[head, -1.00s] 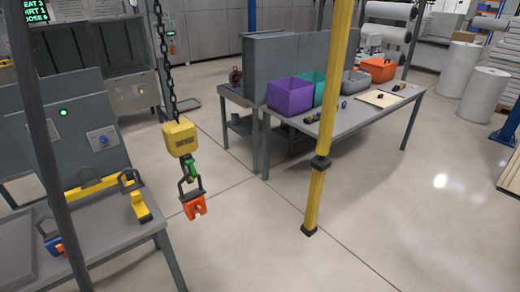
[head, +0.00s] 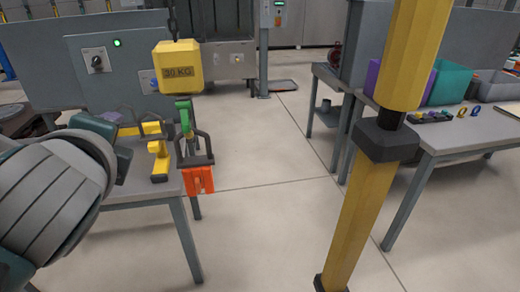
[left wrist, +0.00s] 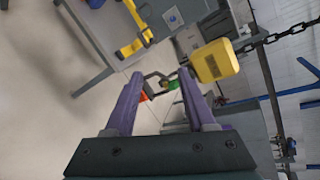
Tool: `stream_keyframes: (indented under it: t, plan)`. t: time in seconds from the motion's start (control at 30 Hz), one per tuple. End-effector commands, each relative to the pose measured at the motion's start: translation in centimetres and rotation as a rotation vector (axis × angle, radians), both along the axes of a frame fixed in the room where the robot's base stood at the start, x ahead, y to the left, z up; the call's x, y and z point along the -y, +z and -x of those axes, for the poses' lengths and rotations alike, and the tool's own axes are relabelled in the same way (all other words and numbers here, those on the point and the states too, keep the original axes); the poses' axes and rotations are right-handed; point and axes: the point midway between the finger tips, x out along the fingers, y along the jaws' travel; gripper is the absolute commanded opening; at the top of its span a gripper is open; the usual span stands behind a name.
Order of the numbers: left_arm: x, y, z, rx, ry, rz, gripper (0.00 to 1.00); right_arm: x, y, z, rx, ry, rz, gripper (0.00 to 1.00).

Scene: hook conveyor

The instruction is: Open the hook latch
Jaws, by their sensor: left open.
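The hook latch is a green piece (head: 184,115) at the top of a dark metal hook, under a yellow 30 KG block (head: 178,68) on a chain. An orange clamp-like piece (head: 197,180) hangs from the hook's shackle (head: 195,148). My left arm comes in from the left in the head view; its fingers cannot be made out there. In the left wrist view my left gripper (left wrist: 160,79) is open and empty. The green latch (left wrist: 173,85) shows beyond and between its purple fingers, apparently untouched. The yellow block (left wrist: 214,61) is beyond the right finger. My right gripper is not in view.
A table (head: 465,140) with bins is farther right. The floor between is clear.

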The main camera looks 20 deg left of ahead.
Motion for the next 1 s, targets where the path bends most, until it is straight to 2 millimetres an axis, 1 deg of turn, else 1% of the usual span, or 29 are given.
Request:
stream_keyframes:
  t: [0.03,0.1,0.2,0.3,0.4,0.5,0.57,0.77,1.0]
  plan:
    - [0.1,-3.8,-1.2,-0.037,-0.044,-0.126,0.55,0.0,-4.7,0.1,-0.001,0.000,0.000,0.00]
    - [0.4,-5.4,-2.9,-0.108,-0.111,-0.327,0.55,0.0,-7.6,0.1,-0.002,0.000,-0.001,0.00]
    - [1.4,-7.4,-5.1,-0.206,-0.201,-0.587,0.55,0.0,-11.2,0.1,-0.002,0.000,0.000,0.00]
    - [2.6,-8.8,-6.8,-0.290,-0.271,-0.794,0.55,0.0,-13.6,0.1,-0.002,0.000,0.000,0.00]
    - [3.6,-9.6,-7.9,-0.347,-0.318,-0.932,0.55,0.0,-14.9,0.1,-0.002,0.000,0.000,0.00]
    - [4.1,-9.7,-8.5,-0.378,-0.341,-1.004,0.55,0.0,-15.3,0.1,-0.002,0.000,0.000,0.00]
    - [4.1,-9.7,-8.8,-0.383,-0.345,-1.019,0.55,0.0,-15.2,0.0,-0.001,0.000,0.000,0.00]
    - [3.3,-9.5,-10.1,-0.384,-0.345,-1.023,0.55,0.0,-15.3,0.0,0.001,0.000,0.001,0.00]
    - [1.6,-9.5,-12.8,-0.384,-0.344,-1.019,0.55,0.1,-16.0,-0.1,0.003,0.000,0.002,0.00]
